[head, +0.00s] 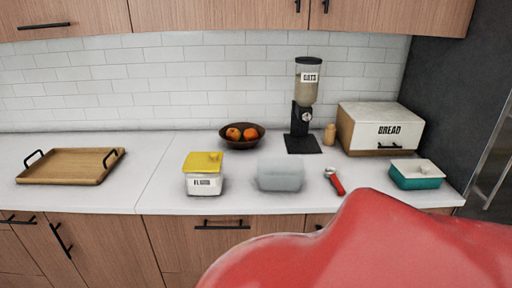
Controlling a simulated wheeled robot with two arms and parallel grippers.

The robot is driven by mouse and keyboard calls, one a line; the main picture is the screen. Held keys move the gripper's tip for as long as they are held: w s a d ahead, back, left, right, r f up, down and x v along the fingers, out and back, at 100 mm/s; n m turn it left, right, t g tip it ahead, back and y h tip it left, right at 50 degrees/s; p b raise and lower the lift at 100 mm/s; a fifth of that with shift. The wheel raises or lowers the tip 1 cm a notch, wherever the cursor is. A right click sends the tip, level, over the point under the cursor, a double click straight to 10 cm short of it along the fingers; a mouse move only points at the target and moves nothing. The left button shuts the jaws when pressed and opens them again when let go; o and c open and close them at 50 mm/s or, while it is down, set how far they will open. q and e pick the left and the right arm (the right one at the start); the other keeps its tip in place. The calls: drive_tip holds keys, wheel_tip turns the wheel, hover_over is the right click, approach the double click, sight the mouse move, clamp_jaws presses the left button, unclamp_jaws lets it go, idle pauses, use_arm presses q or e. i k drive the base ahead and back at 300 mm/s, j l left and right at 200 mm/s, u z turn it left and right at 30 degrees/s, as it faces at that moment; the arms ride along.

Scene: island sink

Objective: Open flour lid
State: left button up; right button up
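The flour container (204,183) is a small white box with a dark "FLOUR" label, standing upright on the white counter. Its yellow lid (203,162) sits on top and appears closed. A large red, blurred shape (365,250) fills the lower right of the head view, very close to the camera; I cannot tell what it is. Neither of my grippers shows in the head view.
A translucent container (281,175) stands just right of the flour. A red-handled tool (334,181), a teal box (416,175) and a bread box (381,128) are further right. A fruit bowl (241,135) and dispenser (304,110) stand behind. A wooden tray (68,167) is left.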

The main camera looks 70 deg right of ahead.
sight(195, 162)
drive_tip(key=z, duration=1.85)
